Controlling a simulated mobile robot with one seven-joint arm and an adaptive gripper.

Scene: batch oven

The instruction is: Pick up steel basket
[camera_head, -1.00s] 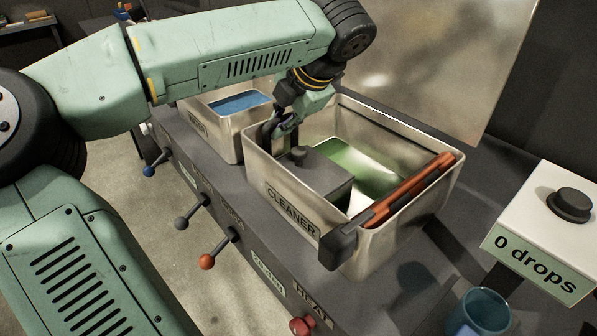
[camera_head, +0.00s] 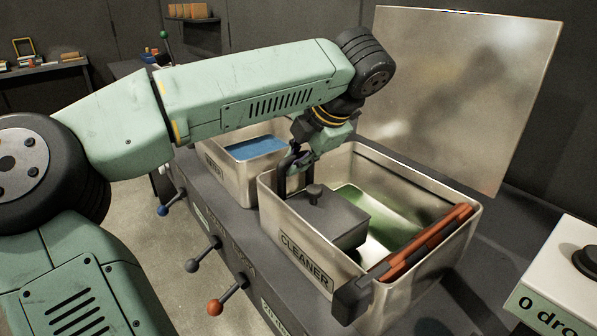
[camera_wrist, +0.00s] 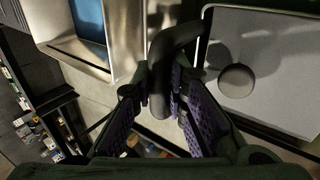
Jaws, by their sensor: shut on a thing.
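The steel basket (camera_head: 325,218) shows as a grey box with a flat top and a dark round knob. It sits inside the left part of the metal tank marked CLEANER (camera_head: 290,236), and the tank walls hide its lower part. My gripper (camera_head: 294,172) is at the tank's left end, beside the basket top. It is shut on a dark curved handle (camera_wrist: 172,40), seen between the purple finger pads in the wrist view. The basket's flat grey top (camera_wrist: 275,60) and knob show right of the fingers there. The handle's joint with the basket is hard to make out.
A red-orange bar (camera_head: 425,243) with a dark end lies along the tank's right rim. A smaller tank with blue liquid (camera_head: 225,165) stands behind left. A raised metal panel (camera_head: 455,90) stands behind. Levers (camera_head: 215,306) line the front. A white box (camera_head: 565,270) is at right.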

